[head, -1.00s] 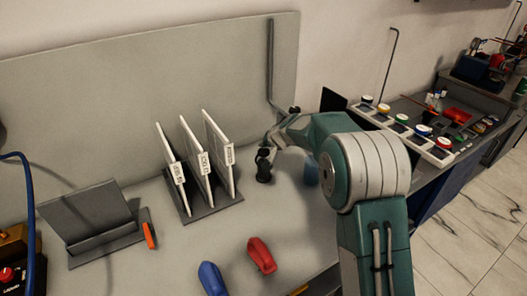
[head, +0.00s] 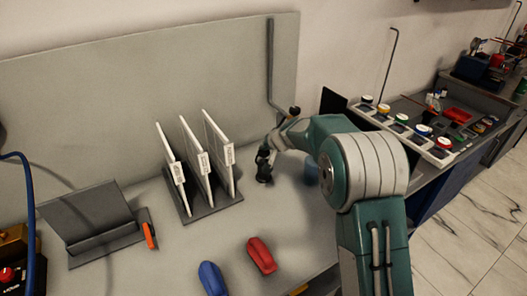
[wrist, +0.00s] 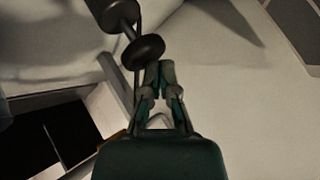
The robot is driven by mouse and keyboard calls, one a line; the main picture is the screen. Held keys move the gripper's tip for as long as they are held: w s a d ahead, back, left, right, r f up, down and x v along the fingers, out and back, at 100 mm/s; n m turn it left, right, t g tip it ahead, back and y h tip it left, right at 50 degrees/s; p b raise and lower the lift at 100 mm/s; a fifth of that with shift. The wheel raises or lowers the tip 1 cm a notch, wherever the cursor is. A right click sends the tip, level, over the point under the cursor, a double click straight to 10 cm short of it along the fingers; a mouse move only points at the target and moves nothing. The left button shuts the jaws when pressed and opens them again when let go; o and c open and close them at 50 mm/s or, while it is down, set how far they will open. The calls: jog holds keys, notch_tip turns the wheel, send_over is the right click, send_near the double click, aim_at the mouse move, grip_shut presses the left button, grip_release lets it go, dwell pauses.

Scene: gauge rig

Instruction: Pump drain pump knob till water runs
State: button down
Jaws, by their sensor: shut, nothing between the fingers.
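In the wrist view, a dark round knob (wrist: 143,50) sits just beyond my gripper (wrist: 160,68), slightly left of the fingertips. A second dark disc-shaped part (wrist: 115,12) is above it, joined by a short stem. My gripper's teal fingers are drawn together with nothing between them. The fingertips look very near the knob's edge; I cannot tell whether they touch it. In the head view, a small dark upright shape (head: 264,165) shows at the end of my arm; I cannot tell whether it is my gripper or the pump. No water is visible.
A rack with white plates (head: 222,155) stands left of my arm's end. A red object (head: 261,256) and a blue object (head: 212,279) lie in front. A blue translucent item (head: 312,172) is partly behind my arm. A bent pipe (head: 271,70) stands behind.

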jog(key=shift+f, duration=1.05)
dwell(0.9)
jog(key=shift+r, duration=1.75)
jog(key=shift+r, duration=0.1)
jog(key=shift+r, duration=2.45)
